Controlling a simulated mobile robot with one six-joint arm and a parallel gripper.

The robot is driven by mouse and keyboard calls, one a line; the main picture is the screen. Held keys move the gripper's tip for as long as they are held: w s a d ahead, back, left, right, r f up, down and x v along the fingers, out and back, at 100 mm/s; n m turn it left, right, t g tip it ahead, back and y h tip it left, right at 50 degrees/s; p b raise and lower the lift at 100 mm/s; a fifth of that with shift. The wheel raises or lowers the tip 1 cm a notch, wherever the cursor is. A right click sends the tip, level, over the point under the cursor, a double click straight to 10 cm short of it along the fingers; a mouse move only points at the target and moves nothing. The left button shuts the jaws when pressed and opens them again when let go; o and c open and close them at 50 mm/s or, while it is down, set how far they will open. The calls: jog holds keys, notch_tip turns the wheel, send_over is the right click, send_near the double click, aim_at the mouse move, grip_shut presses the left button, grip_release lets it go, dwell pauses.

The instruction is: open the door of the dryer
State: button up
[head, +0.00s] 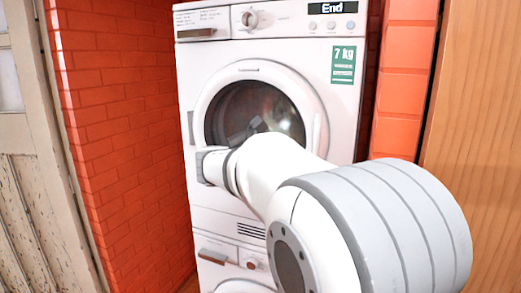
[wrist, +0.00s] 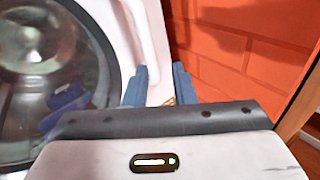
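The white dryer (head: 300,60) stands upright, with its round glass door (head: 252,108) appearing shut in its front. A pale upright handle (head: 317,130) shows at the door's right side. In the wrist view the door glass (wrist: 50,75) fills the left, and the handle (wrist: 142,35) runs down toward my fingertips. My gripper (wrist: 160,80) has two blue fingers set apart, close to the lower part of the handle. I cannot tell whether they touch it or stand around it. In the head view my arm hides the gripper and the door's lower right.
A second white machine (head: 240,285) stands below the dryer. Red brick wall (head: 120,130) flanks it on the left, and more (head: 402,90) on the right. A wooden panel (head: 485,120) stands at far right, a worn door (head: 40,190) at far left.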

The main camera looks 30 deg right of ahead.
aim_at(314, 142)
jog(key=shift+w+d+r+n+h, duration=0.3)
jog(key=shift+w+d+r+h, duration=0.1)
jog(key=shift+r, duration=0.15)
jog(key=shift+w+d+r+n+h, duration=0.3)
jog(key=shift+w+r+h, duration=0.1)
jog(key=shift+r, duration=0.15)
jog(key=d, duration=0.4)
jog(key=d+p, duration=0.1)
jog(key=d, duration=0.1)
jog(key=shift+w+d, duration=0.35)
jog(key=shift+d, duration=0.05)
grip_shut()
